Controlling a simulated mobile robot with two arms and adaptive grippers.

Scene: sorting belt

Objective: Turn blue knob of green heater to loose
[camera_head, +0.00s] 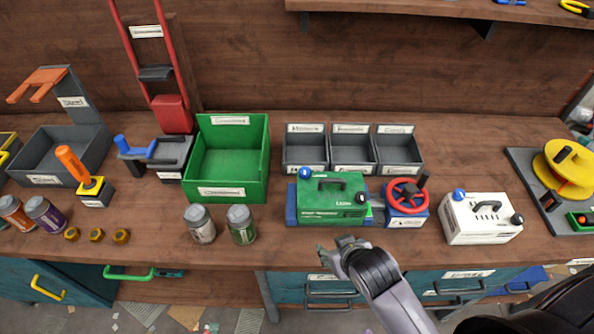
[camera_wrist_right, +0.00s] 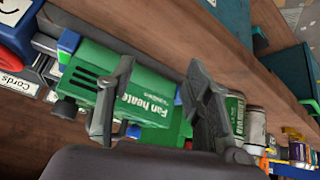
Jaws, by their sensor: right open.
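The green heater (camera_head: 326,207) sits on a blue base on the bench, with a black handle on top. Its blue knob (camera_head: 305,173) is at the top left corner, and a black knob (camera_head: 360,198) is at its right end. My right gripper (camera_head: 338,247) is open and empty in front of the heater, near the bench's front edge. In the right wrist view the open fingers (camera_wrist_right: 160,85) show in front of the heater's labelled side (camera_wrist_right: 145,72). There the blue knob is mostly hidden by a finger. My left gripper is not in view.
Two cans (camera_head: 241,225) stand left of the heater near a green bin (camera_head: 228,185). A red wheel valve (camera_head: 407,194) is close on the right, then a white heater (camera_head: 480,218) with its own blue knob. Grey bins (camera_head: 352,150) stand behind.

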